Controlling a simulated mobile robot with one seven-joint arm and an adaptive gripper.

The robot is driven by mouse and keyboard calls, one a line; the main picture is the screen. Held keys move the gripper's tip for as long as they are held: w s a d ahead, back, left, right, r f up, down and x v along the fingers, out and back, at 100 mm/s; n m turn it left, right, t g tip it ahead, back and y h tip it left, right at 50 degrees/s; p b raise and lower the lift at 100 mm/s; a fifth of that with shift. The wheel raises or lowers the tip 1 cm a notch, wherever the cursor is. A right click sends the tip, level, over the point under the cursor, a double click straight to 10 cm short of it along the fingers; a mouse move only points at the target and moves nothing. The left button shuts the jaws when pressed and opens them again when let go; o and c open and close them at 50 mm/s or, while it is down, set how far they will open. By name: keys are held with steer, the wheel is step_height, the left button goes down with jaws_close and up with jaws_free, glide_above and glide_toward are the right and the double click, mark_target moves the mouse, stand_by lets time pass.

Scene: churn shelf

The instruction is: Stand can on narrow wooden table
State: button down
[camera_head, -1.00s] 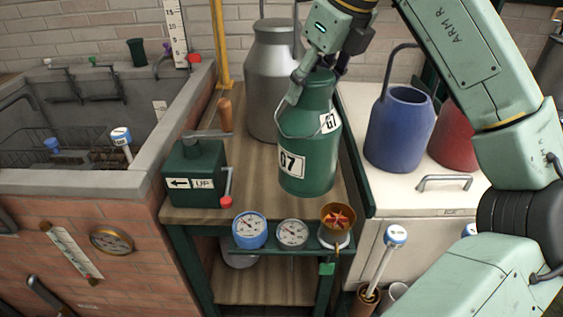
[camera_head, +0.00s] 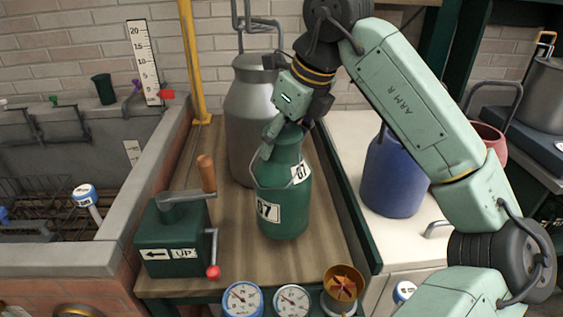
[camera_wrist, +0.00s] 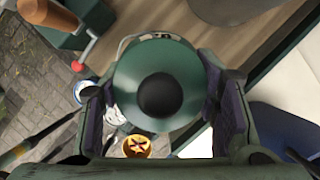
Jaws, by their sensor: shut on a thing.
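My gripper (camera_head: 287,125) is shut on the can's neck from above.
A grey metal can (camera_head: 252,110) stands close behind. A green crank box (camera_head: 172,238) is at the table's front left. Gauges (camera_head: 242,299) and a brass cup (camera_head: 342,287) line the front edge. A blue jug (camera_head: 393,178) stands on the white chest at right.

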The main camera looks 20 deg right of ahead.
mark_target(282, 160)
steer(key=shift+f+p, duration=0.4)
steer(key=shift+f, duration=1.75)
steer(key=shift+f, duration=0.15)
steer(key=c, duration=0.6)
jaws_free()
steer(key=shift+r, duration=0.25)
steer(key=b+v, duration=0.1)
steer(key=v, duration=1)
steer(key=shift+s+r+b, duration=0.15)
steer(key=shift+r+b, duration=0.2)
